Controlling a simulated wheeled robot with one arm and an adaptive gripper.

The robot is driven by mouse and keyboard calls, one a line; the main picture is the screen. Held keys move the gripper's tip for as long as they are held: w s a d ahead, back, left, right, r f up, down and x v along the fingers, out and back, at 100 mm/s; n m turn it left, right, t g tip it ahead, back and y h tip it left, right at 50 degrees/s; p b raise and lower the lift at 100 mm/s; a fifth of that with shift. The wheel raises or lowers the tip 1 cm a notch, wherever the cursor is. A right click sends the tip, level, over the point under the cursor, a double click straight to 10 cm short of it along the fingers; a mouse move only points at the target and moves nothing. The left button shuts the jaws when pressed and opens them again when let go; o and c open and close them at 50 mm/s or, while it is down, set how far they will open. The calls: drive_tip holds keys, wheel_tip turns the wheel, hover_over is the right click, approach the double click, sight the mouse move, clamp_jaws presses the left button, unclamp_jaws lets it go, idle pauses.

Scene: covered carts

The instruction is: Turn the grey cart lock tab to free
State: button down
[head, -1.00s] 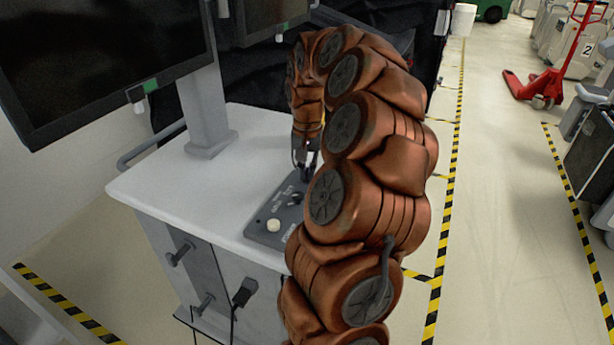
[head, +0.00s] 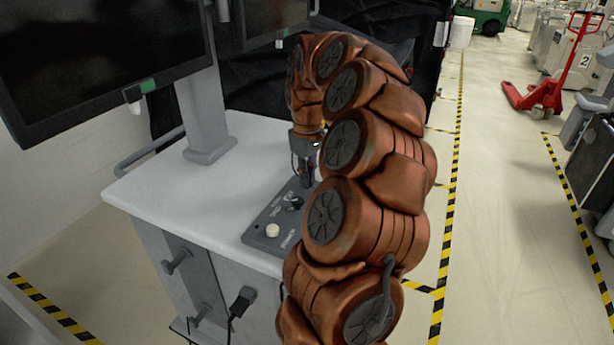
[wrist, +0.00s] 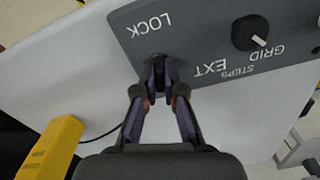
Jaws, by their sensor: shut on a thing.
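My gripper (wrist: 160,82) is shut on the lock tab (wrist: 159,62), at the edge of the dark grey control panel (wrist: 200,45) in the wrist view. Only a dark bit of the tab shows between the fingertips, so its angle is hard to tell. The printed word LOCK is just up and left of it, and EXT is to the right. In the head view my gripper (head: 306,176) points down at the far end of the panel (head: 262,240), and my arm hides the tab.
A black knob (wrist: 250,33) with a white pointer sits near GRID and STEPS. A cream button (head: 272,230) is at the panel's near end. The white cart top (head: 185,210) is clear to the left. A monitor (head: 95,55) stands over the cart. A yellow object (wrist: 50,148) is at lower left.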

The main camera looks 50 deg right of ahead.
drive_tip(key=shift+n, duration=1.6)
drive_tip(key=c, duration=1.3)
unclamp_jaws()
drive_tip(key=shift+r, duration=0.1)
wheel_tip(320, 180, up, 12)
drive_tip(key=shift+f, duration=0.1)
